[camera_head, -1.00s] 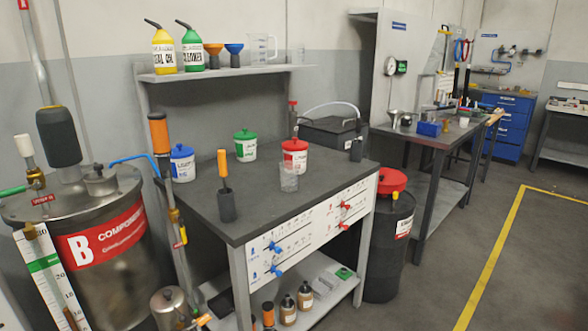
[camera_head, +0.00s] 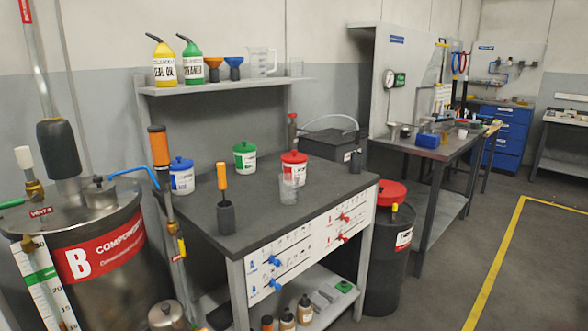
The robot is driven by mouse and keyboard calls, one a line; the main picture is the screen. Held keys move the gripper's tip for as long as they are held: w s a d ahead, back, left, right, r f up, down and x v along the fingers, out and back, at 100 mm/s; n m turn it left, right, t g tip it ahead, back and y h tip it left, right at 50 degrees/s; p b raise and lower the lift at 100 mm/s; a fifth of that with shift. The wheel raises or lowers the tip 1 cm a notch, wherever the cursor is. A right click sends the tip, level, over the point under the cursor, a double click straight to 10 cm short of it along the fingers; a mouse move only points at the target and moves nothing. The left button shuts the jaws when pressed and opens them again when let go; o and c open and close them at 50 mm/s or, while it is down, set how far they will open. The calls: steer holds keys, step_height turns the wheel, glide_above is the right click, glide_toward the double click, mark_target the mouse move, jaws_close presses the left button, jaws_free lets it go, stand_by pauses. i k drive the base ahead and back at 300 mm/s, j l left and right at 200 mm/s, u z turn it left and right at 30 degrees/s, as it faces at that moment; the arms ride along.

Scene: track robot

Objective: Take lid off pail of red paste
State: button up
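The pail of red paste (camera_head: 292,172) is a small white tub with a red label. It stands upright at the back right of the grey workbench. Its red lid (camera_head: 293,156) with a knob sits on top of it. A clear beaker (camera_head: 288,190) stands in front of it and covers part of its lower side. My gripper is not in view.
A green-lidded pail (camera_head: 245,160) and a blue-lidded pail (camera_head: 181,178) stand on the same bench (camera_head: 270,228). A dark holder with an orange-handled tool (camera_head: 225,215) stands at the bench front. A dark drum (camera_head: 385,265) with a red top is at right. Floor to the right is clear.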

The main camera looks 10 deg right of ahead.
mark_target(293, 157)
steer(key=i+l, duration=0.4)
steer(key=l, duration=0.15)
steer(key=i+l, duration=0.35)
steer(key=l, duration=0.2)
steer(key=i+l, duration=0.75)
steer(key=l, duration=0.3)
steer(key=i, duration=0.5)
